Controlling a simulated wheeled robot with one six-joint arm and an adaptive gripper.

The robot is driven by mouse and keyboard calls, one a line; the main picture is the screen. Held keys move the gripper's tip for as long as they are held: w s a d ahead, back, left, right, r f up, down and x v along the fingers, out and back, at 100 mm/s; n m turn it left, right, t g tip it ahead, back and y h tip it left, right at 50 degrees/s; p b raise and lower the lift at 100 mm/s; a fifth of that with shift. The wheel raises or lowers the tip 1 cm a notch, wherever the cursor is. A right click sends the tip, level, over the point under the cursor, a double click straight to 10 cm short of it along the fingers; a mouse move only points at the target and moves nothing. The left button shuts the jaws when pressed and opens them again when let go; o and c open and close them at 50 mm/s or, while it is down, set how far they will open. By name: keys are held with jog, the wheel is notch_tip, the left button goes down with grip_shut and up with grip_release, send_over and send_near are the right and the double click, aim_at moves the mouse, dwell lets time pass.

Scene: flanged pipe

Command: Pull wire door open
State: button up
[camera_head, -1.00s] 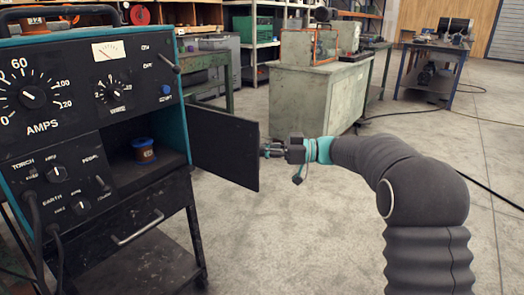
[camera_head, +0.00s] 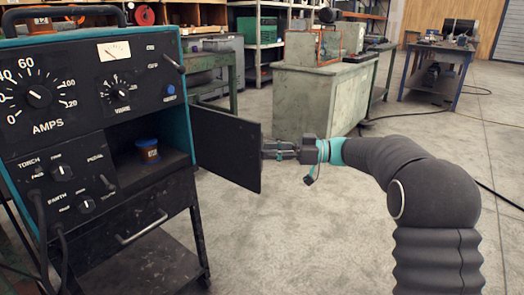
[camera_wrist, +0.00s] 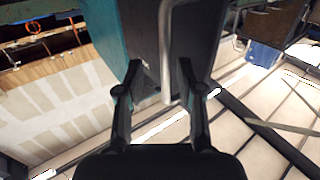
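The wire door (camera_head: 228,150) is a flat black panel on the right side of the teal and black welding machine (camera_head: 95,85). It stands swung wide open, leaving the compartment uncovered. My gripper (camera_head: 266,151) is at the door's free right edge, with its fingers pointing left toward the door's far side. In the wrist view, my gripper (camera_wrist: 160,66) has its two fingers apart. A pale grey bar handle (camera_wrist: 165,45) runs between them, and I see no clear contact. The handle is hidden in the head view.
A small blue and orange spool (camera_head: 147,150) sits in the open compartment. A drawer with a bar handle (camera_head: 140,228) is below. A green-grey cabinet (camera_head: 318,105) stands behind my gripper. The concrete floor around the arm is mostly clear.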

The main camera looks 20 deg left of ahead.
jog(key=v, duration=0.9)
jog(key=shift+d, duration=0.3)
jog(key=shift+w, duration=0.1)
